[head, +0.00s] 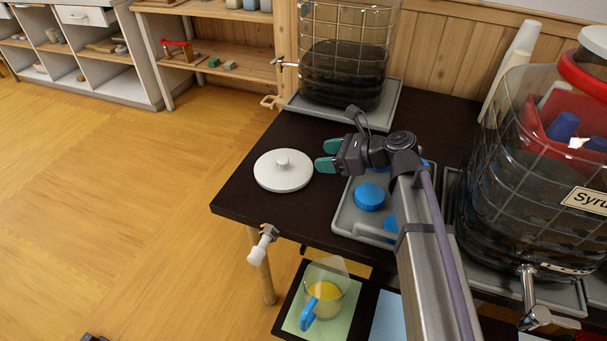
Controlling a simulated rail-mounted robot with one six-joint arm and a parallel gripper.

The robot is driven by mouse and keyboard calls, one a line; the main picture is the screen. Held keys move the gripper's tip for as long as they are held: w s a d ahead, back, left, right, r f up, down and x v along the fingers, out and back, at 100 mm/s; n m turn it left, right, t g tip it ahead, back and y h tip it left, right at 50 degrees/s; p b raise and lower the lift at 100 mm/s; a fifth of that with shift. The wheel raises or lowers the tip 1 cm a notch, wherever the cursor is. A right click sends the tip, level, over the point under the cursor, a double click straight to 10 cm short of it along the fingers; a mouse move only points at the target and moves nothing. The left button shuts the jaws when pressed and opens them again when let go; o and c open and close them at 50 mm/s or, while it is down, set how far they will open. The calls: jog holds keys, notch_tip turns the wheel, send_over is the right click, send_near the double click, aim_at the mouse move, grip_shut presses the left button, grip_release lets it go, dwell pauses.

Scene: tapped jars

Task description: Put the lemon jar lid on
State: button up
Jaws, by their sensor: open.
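A round white lid (283,171) with a small knob lies flat on the dark table near its left corner. My gripper (325,157), with teal fingertips, is open and empty just right of the lid, its fingers pointing towards it. A large clear jar (345,70) with dark contents and a tap stands at the back; its top is out of frame. A second tapped jar (520,190), labelled "Syru…", stands at the right with a red insert at its top. I cannot tell which jar is the lemon one.
A grey tray (345,222) with a blue round piece (369,197) lies partly under my arm. A tap with a white end (262,243) juts out at the table's front edge. A jug of yellow liquid (325,290) stands below. Stacked white cups (510,70) stand behind the labelled jar.

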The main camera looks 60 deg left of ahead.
aim_at(286, 160)
jog(key=b+x, duration=0.4)
jog(key=x, duration=0.7)
jog(key=shift+s+f, duration=0.15)
jog(key=c, duration=1.1)
jog(key=shift+r, duration=0.25)
